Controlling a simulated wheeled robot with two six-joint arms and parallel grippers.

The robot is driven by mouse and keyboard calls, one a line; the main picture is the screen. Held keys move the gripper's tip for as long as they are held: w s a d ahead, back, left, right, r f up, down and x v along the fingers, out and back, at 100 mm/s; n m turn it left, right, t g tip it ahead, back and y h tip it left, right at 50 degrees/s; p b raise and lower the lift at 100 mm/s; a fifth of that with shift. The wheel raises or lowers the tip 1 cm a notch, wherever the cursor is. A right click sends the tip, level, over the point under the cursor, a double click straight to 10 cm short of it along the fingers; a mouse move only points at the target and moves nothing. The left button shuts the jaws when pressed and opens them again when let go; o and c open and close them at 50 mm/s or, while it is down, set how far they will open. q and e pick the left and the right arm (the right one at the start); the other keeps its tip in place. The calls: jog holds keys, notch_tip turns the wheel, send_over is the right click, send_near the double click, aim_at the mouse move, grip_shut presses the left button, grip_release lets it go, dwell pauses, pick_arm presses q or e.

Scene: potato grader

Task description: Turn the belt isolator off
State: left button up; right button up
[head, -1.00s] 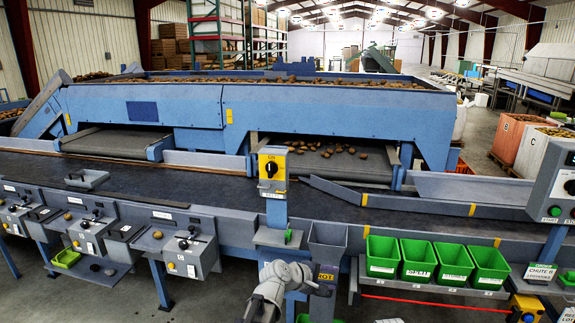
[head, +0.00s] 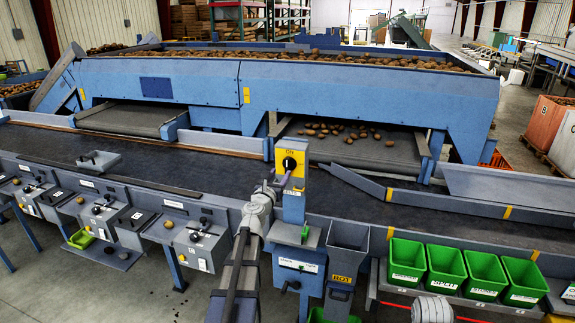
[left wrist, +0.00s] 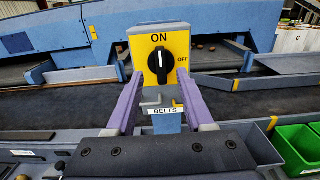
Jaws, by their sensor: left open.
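The belt isolator is a yellow-faced box (head: 291,163) on a blue post above the belt's near edge. Its black rotary knob (left wrist: 160,62) shows closely in the left wrist view. The knob's white mark points up to ON; OFF is printed to its right. A BELTS label is below it. My left gripper (head: 279,183) is just in front of the box. In the left wrist view its two purple fingers (left wrist: 161,80) are open, one on each side of the yellow face, with nothing held. I cannot tell whether they touch the box.
A dark conveyor belt (head: 210,175) runs behind the post, with potatoes (head: 330,130) on the feed beyond. A grey chute (head: 346,245) and green bins (head: 446,265) stand right of the post. Control boxes (head: 198,240) line the left front.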

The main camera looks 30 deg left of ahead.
aim_at(287, 164)
pick_arm(q)
jog(key=x, duration=0.7)
jog(key=shift+w, duration=0.2)
jog(key=shift+s, duration=0.1)
jog(key=shift+c, duration=0.3)
grip_shut()
